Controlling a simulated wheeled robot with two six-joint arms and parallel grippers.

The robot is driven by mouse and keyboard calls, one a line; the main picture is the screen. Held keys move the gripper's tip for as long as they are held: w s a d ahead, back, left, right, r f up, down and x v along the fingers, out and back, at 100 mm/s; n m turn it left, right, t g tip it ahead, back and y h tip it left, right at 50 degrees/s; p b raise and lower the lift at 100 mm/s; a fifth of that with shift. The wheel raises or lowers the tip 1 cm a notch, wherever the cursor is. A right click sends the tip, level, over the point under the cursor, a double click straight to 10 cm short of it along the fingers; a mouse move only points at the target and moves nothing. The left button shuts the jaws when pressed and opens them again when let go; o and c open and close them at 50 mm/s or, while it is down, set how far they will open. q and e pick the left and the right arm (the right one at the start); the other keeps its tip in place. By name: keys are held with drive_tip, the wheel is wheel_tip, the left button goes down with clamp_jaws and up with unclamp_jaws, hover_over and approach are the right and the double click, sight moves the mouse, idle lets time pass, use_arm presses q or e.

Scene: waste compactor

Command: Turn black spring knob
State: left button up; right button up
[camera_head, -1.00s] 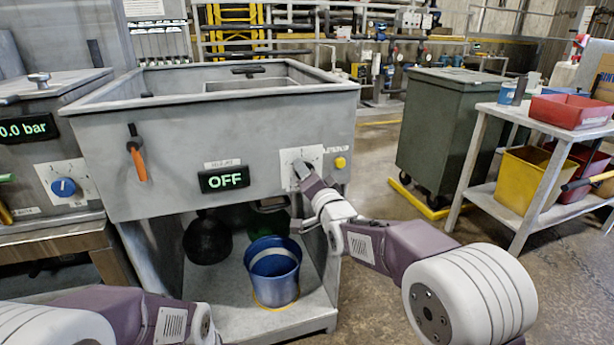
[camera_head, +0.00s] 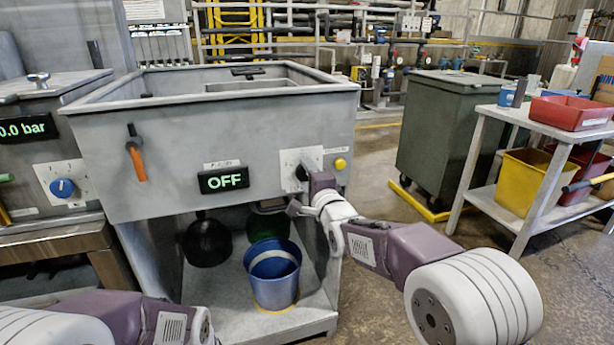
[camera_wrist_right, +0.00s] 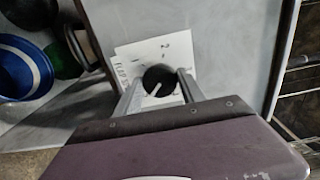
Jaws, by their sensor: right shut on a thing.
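The black spring knob (camera_wrist_right: 160,80) sits on a white plate with markings (camera_wrist_right: 128,60) and has a pale pointer line. In the head view the plate (camera_head: 291,158) is on the grey machine's front, right of the "OFF" display (camera_head: 224,180). My right gripper (camera_wrist_right: 158,88) has a finger on each side of the knob and is shut on it. In the head view my right gripper (camera_head: 303,175) covers much of the knob. My left arm shows at the lower left of the head view, but its gripper is out of view.
A yellow button (camera_head: 340,164) is just right of the plate. An orange-handled lever (camera_head: 136,155) hangs at the left of the front. A blue bucket (camera_head: 274,281) stands on the shelf below. A green bin (camera_head: 450,130) and a cart (camera_head: 486,155) stand to the right.

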drive_tip(key=shift+f, duration=0.1)
idle(0.3)
drive_tip(key=o, duration=1.3)
drive_tip(key=shift+o, duration=0.2)
drive_tip(key=shift+s, duration=0.1)
drive_tip(key=p+v, duration=0.1)
drive_tip(key=v, duration=0.8)
drive_tip(key=shift+p, duration=0.4)
